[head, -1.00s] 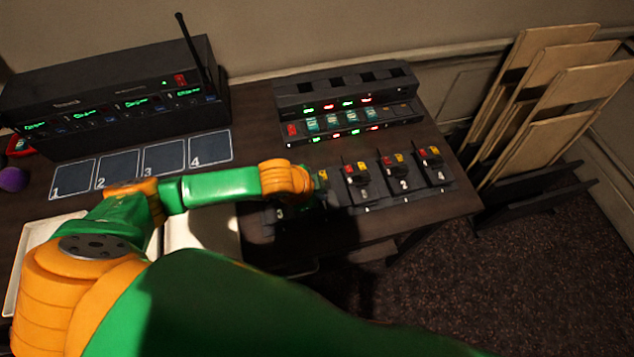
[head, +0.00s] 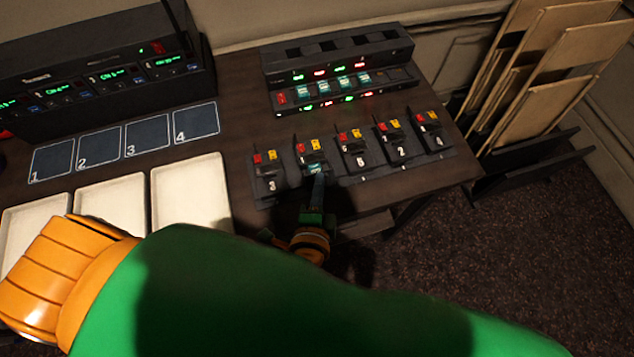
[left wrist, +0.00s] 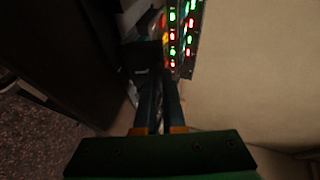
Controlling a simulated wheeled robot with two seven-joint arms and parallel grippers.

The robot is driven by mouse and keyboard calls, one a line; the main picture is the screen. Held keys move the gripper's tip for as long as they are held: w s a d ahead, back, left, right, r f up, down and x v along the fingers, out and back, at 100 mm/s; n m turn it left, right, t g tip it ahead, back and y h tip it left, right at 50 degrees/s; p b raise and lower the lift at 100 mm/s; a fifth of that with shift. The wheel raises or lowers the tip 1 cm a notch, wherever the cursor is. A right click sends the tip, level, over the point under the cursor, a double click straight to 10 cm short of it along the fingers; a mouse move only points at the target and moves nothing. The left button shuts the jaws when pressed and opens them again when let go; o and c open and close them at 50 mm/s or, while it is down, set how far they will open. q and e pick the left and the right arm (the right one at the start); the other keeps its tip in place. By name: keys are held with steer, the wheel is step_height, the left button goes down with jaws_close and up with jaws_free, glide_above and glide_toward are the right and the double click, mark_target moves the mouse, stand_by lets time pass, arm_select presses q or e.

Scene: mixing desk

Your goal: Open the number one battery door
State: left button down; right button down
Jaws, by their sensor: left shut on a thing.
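In the head view, a row of black packs with red and yellow tops stands on the desk. The second pack from the left (head: 313,152) has a small teal patch on its front; its digit cannot be read, but the other packs show 3, 2, 4 and what looks like 5. My left gripper (head: 318,180) reaches this pack from the front edge, its narrow fingers close together and shut on the pack's battery door, which the fingers mostly hide. In the left wrist view, the fingers (left wrist: 160,95) point at a dark block (left wrist: 142,62). My right gripper is out of view.
A charger (head: 340,85) with red and green lights and teal batteries stands behind the packs. Numbered mats (head: 125,146), white trays (head: 190,190) and a receiver rack (head: 95,75) are to the left.

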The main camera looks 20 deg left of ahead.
arm_select(q)
steer(key=t+b, duration=0.1)
steer(key=b, duration=0.1)
steer(key=s+f+m+t+b, duration=0.1)
steer(key=b, duration=0.1)
steer(key=shift+s+d+f+t+y+b, duration=0.1)
steer(key=shift+d+f+t+y+b, duration=0.2)
steer(key=shift+d+y+b, duration=0.1)
steer(key=shift+s+t+y+b, duration=0.1)
steer(key=shift+t+y+b, duration=0.25)
steer(key=shift+b, duration=0.2)
steer(key=shift+d, duration=0.1)
steer(key=shift+r, duration=0.1)
steer(key=c, duration=1)
jaws_free()
steer(key=b+v, duration=0.2)
steer(key=v, duration=0.5)
